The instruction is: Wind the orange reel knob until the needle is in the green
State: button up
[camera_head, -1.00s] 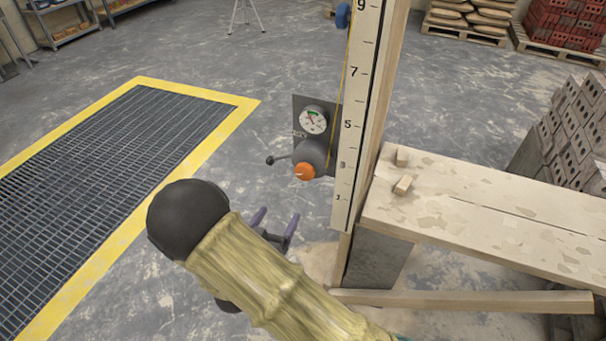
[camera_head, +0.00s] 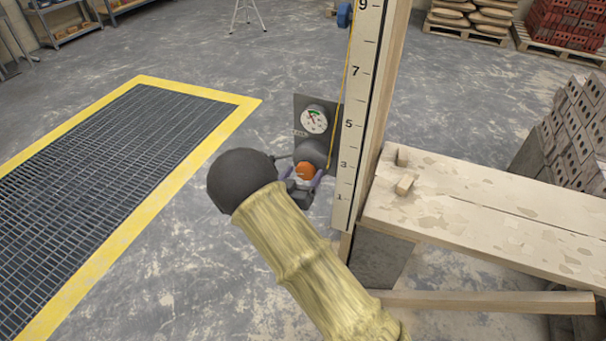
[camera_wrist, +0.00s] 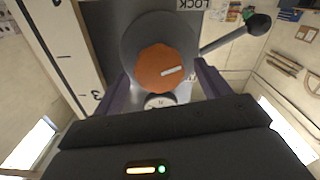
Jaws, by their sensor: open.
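The orange reel knob (camera_head: 306,171) sits on the front of a grey reel drum below a round gauge. In the wrist view the knob (camera_wrist: 167,68) shows a short white mark on its face. My gripper (camera_head: 303,181) is open, with its two purple fingers on either side of the knob; I cannot tell whether they touch it. The gauge (camera_head: 313,119) has a white face with a green band at upper left. Its needle is too small to read surely. A lock lever (camera_wrist: 235,35) with a black ball end sticks out beside the drum.
A numbered measuring staff (camera_head: 358,110) on a wooden post stands just right of the reel, with a yellow line along it. A plank bench (camera_head: 490,205) with small wooden pieces is at right. A yellow-edged floor grating (camera_head: 105,150) lies left.

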jog(key=shift+w+d, duration=0.1)
jog(key=shift+w, duration=0.25)
jog(key=c, duration=1)
jog(key=m+b, duration=0.3)
jog(key=shift+d+f, duration=0.1)
jog(key=shift+f, duration=0.15)
jog(key=shift+r+m+b, duration=0.2)
jog(key=shift+m+b, duration=0.35)
jog(key=shift+m, duration=0.35)
jog(key=o, duration=1)
jog(key=shift+s, duration=0.1)
